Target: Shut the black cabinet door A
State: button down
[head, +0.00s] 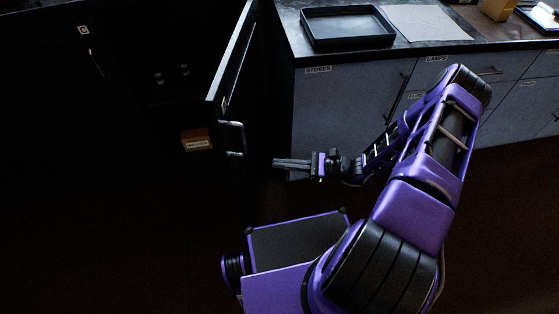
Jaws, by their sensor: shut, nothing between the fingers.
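A black cabinet door (238,70) stands open, swung out from the dark cabinet and seen nearly edge-on left of centre. I take it to be door A; the small label on it is too small to read. Its pale bar handle (234,139) is on the face turned to the right. My gripper (276,163) is shut and empty. It points left in the picture, to the right of the handle and a little lower, with a visible gap between them. The door's lower part is lost in shadow.
Another dark door (60,60) labelled C is at upper left. A small brown box (196,140) and some small items show in the dark left of the open door. A grey counter (345,100) with a black tray (347,27) stands at right. The dark floor shows no clear obstacles.

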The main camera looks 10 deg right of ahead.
aim_at(235, 160)
jog(key=x, duration=1)
jog(key=shift+w+a, duration=0.15)
jog(key=shift+a, duration=0.15)
